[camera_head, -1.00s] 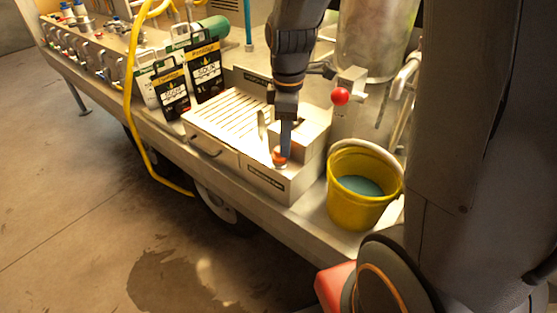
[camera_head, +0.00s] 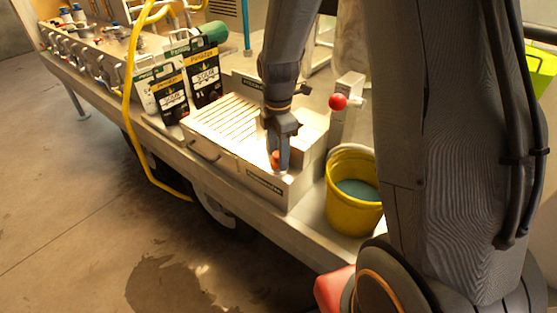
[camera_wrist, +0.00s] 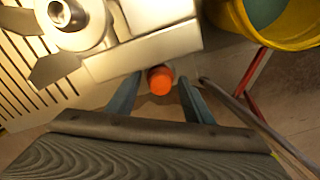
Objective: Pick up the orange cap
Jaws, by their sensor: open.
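The orange cap (camera_head: 275,158) is at the front corner of a pale metal box (camera_head: 265,183) in the head view. In the wrist view the orange cap (camera_wrist: 160,80) shows as a short round-ended cylinder beside the box edge, between my two blue-grey fingers. My gripper (camera_wrist: 159,84) is open, with a gap on each side of the cap. In the head view my gripper (camera_head: 279,152) points down at the cap and partly hides it. How deep the fingertips reach around the cap is hard to tell.
A yellow bucket (camera_head: 350,212) with bluish contents stands right of the box. A lever with a red ball knob (camera_head: 338,102) rises behind. Black-labelled packs (camera_head: 172,92) and a yellow hose (camera_head: 127,120) are left. A slatted tray top (camera_head: 225,115) lies beside my gripper.

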